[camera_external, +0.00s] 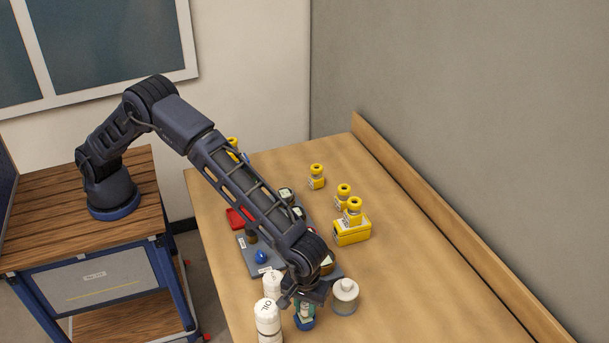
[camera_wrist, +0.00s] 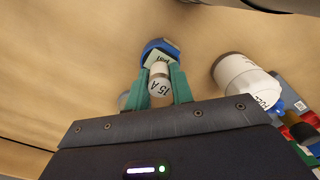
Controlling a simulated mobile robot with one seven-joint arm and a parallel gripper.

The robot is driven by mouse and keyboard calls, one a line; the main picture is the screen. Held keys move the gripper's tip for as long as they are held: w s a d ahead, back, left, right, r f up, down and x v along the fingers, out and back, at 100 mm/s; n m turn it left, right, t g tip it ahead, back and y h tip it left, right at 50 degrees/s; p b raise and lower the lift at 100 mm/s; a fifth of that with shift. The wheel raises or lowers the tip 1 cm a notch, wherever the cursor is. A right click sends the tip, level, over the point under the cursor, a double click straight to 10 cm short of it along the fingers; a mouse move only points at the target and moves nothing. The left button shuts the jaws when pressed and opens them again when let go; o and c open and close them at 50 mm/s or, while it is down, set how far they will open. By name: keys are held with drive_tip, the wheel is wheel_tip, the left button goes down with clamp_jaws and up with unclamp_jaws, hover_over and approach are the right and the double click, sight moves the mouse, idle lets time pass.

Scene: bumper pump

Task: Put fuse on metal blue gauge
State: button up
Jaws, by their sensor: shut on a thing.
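The fuse (camera_wrist: 160,88) is a small pale cylinder marked "15 A", held between the green fingers of my gripper (camera_wrist: 160,93) in the wrist view. The metal blue gauge (camera_wrist: 158,47), with a blue rim and a pale face, is just past the fuse in that view. In the external view my gripper (camera_external: 304,304) points down right above the blue gauge (camera_external: 304,323), near the table's front edge. My gripper is shut on the fuse. I cannot tell whether the fuse touches the gauge face.
White oil bottles (camera_external: 268,318) stand close left of my gripper, and a white-topped grey jar (camera_external: 345,292) close right. A grey board (camera_external: 252,242) with small parts lies behind, partly under my arm. A yellow box (camera_external: 351,235) and yellow bottles stand farther back. The table's right side is clear.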

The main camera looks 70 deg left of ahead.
sight(305, 304)
drive_tip(key=shift+f, duration=0.15)
drive_tip(key=o, duration=1)
wheel_tip(305, 304, up, 12)
drive_tip(key=shift+r, duration=0.2)
